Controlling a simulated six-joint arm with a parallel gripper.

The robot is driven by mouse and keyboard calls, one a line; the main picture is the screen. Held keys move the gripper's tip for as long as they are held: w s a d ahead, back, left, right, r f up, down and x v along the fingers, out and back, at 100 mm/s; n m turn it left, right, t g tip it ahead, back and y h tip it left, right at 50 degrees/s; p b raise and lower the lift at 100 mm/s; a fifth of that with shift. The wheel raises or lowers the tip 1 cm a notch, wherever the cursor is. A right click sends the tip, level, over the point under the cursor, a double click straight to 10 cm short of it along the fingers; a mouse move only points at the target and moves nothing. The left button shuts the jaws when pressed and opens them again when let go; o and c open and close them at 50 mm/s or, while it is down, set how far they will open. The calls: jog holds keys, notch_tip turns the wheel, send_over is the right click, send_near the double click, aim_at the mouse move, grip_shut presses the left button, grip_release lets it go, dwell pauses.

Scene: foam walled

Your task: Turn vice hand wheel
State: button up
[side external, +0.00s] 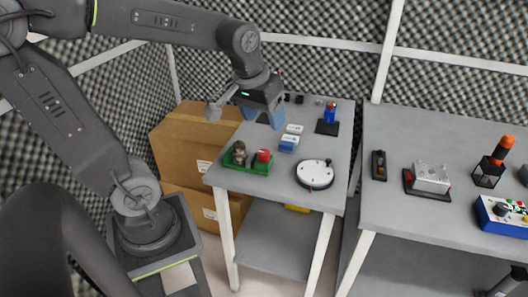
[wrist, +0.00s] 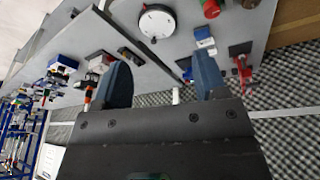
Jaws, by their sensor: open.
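No part is plainly recognisable as a vice. A round white disc (side external: 315,174) with a dark rim and small dark marks lies flat on the near table; it also shows at the top of the wrist view (wrist: 157,22). I cannot tell whether either carries the hand wheel. My gripper (side external: 264,118) is above the table's back left part, apart from both. Its blue fingers are spread and empty in the wrist view (wrist: 162,78).
A green tray (side external: 246,168) with a red knob and white-and-blue blocks (side external: 289,141) sit below my gripper. A second table (side external: 395,215) at right holds a metallic block on a dark base (side external: 431,178), an orange-topped device (side external: 495,158) and a blue control box (side external: 502,214). Cardboard boxes (side external: 185,135) stand behind.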

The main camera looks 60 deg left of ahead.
jog(key=w+a+f+n+g, duration=0.2)
jog(key=w+a+f+n, duration=0.1)
jog(key=w+a, duration=0.25)
jog(key=n+g, duration=0.1)
jog(key=n, duration=0.4)
send_near(264, 152)
jog(key=shift+h, duration=0.4)
jog(key=f, duration=1)
jog(key=shift+w+a, duration=0.15)
jog(key=shift+a, duration=0.25)
jog(key=shift+r, duration=0.1)
jog(key=c, duration=0.9)
